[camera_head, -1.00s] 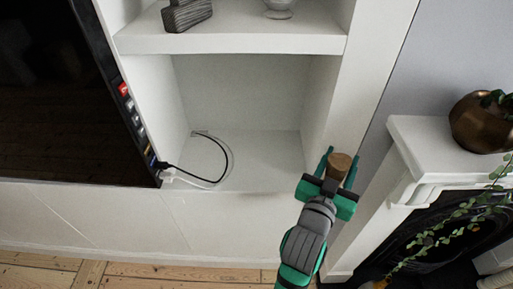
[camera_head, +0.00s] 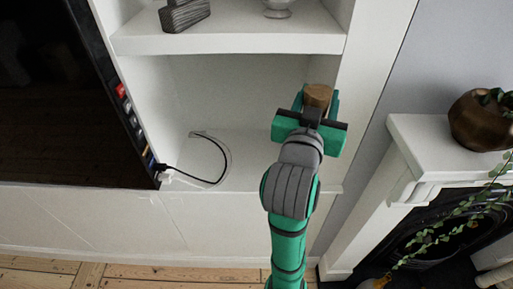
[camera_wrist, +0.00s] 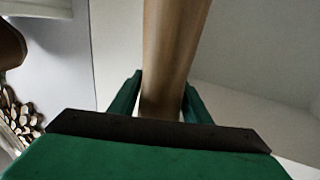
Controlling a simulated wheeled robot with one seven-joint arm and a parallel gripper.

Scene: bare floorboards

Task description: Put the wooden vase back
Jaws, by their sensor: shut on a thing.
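The wooden vase (camera_head: 318,95) is brown, with its round end showing between the fingers of my gripper (camera_head: 316,102) in the head view. My gripper is shut on it, at the right side of the lower shelf compartment (camera_head: 240,95). In the wrist view the vase (camera_wrist: 172,60) is a long brown shaft between the two green fingers of my gripper (camera_wrist: 162,100). Most of the vase is hidden behind my gripper in the head view. I cannot tell whether it touches the shelf.
A black cable (camera_head: 205,181) lies on the compartment floor at left, beside the dark screen (camera_head: 60,100). The upper shelf (camera_head: 230,40) holds a grey block (camera_head: 184,14) and a pale bowl (camera_head: 277,8). A white mantel (camera_head: 420,130) with a bronze pot (camera_head: 480,122) stands at right.

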